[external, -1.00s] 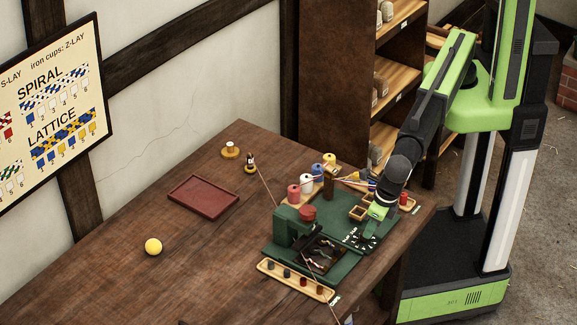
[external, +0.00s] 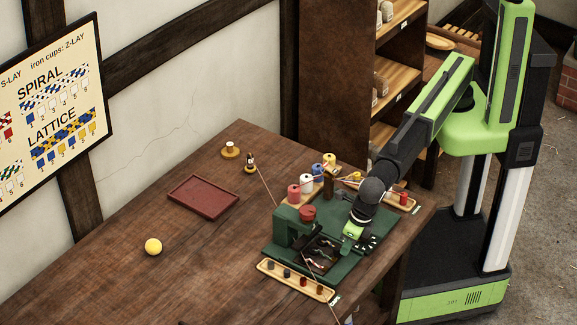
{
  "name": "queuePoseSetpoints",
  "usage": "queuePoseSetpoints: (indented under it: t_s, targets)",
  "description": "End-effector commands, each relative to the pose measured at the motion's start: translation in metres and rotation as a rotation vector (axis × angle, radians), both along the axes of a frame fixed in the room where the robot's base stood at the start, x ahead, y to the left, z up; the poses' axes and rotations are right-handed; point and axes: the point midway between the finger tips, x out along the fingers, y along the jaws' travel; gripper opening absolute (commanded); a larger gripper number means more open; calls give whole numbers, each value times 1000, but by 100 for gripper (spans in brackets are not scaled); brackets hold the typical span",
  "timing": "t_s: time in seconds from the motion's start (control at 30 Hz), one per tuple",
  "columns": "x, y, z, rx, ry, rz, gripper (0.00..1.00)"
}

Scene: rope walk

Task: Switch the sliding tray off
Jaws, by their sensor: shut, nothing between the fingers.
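A dark green machine (external: 290,236) stands near the table's right end, with a red knob (external: 308,213) on top. A dark sliding tray (external: 322,252) with pale metal pieces on it shows in its base. A panel with small switches and white labels (external: 368,242) lies to the right; my gripper partly covers it, and the labels are too small to read. My gripper (external: 346,247) points down between the tray and the panel, shut and empty, close above the machine. Whether it touches anything cannot be told.
A wooden strip (external: 262,265) with several cups lies along the machine's front. Spools, such as a red one (external: 294,191), stand behind. A maroon tray (external: 203,196) and a yellow ball (external: 153,247) lie to the left. The table's left part is mostly clear.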

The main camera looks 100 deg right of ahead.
Motion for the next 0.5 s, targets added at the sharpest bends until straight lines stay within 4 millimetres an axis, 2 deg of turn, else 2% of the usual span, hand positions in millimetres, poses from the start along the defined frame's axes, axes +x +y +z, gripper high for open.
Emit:
queuePoseSetpoints:
  t_s: [0.23,0.5]
  targets:
    - [3,-3,0,0,0,-1,0]
    - [25,-25,0,-1,0,-1,0]
